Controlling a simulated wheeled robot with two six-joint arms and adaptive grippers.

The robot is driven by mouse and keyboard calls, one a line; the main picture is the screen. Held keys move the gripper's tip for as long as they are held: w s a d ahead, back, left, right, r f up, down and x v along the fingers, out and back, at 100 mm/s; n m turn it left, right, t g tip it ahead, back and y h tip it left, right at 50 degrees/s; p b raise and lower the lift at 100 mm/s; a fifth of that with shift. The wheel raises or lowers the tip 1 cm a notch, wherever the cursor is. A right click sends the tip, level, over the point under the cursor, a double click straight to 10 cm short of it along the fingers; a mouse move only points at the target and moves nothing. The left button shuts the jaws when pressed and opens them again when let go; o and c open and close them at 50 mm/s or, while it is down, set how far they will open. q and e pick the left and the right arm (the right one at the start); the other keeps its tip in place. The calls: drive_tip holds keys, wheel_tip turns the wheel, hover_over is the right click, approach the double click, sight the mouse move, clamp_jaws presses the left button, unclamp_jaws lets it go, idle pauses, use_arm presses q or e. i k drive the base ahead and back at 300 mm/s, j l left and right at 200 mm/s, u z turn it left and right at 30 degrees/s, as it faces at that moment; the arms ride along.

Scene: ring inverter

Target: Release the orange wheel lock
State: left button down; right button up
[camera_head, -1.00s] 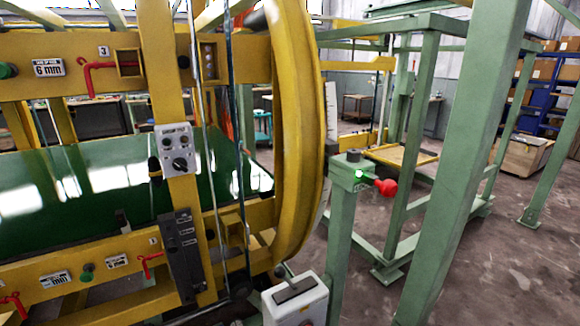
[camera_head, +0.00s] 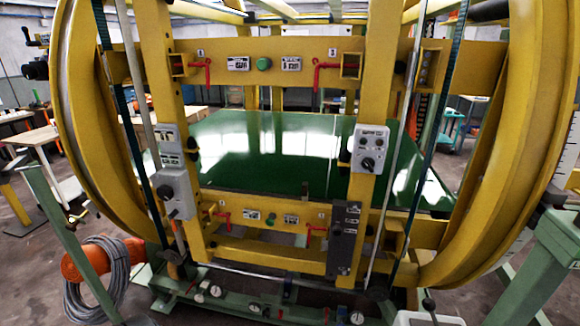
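The ring inverter's yellow frame (camera_head: 270,46) fills the middle, between a large yellow wheel ring at the left (camera_head: 85,130) and another at the right (camera_head: 520,130). No part is clearly recognisable as an orange wheel lock. An orange cylindrical part (camera_head: 95,258) shows at the lower left, behind a coil of grey cable. Several red handles sit on the frame, one at the upper left (camera_head: 205,72) and one at the upper right (camera_head: 320,72). A green stand (camera_head: 558,240) is at the right edge; no red knob shows on it. Neither gripper is in view.
A green bed (camera_head: 270,150) lies inside the frame. Grey control boxes are on the left (camera_head: 175,195) and right (camera_head: 370,148) uprights. The coiled grey cable (camera_head: 95,295) hangs low at left. A green base beam with gauges (camera_head: 260,308) crosses the front. Tables stand behind at left.

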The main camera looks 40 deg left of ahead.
sight(175, 213)
drive_tip(key=u, duration=2.3)
